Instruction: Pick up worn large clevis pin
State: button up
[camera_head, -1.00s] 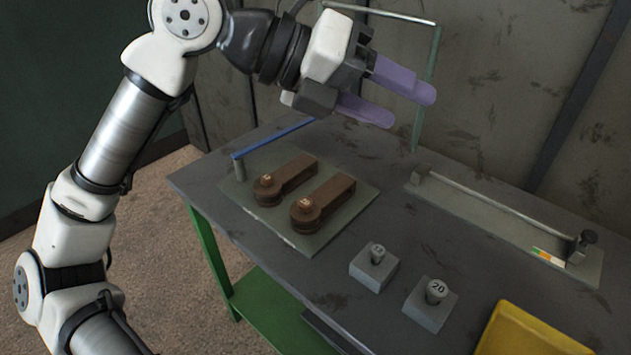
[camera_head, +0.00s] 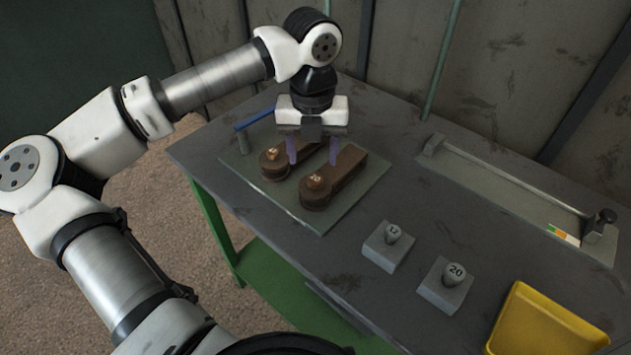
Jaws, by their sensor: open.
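Two brown, worn-looking clevis pieces lie side by side on a grey-green plate (camera_head: 318,226): a left one (camera_head: 274,173) and a right one (camera_head: 347,178). Each has a round pin head on its near end. The right pin head (camera_head: 316,181), apparently marked 20, looks like the worn large clevis pin. The left pin head (camera_head: 272,154) has a pale label I cannot read. My gripper (camera_head: 312,161) points down, open and empty, with purple fingers spread behind the pin heads, over the arms of the clevises. I cannot tell whether the fingers touch them.
Two grey blocks hold clean pins marked 12 (camera_head: 393,233) and 20 (camera_head: 455,272). A yellow bin (camera_head: 545,325) stands at the front right. A long rod fixture (camera_head: 520,185) lies at the back right. A blue bar (camera_head: 256,118) stands behind the plate's left corner.

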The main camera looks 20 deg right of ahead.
aim_at(315, 179)
jog(key=shift+s+d+f+p, duration=0.1)
jog(key=shift+f+p, duration=0.5)
jog(key=shift+f, duration=1)
jog(key=shift+d+f+p, duration=0.1)
jog(key=shift+f+p, duration=0.45)
jog(key=shift+f, duration=1.05)
grip_shut()
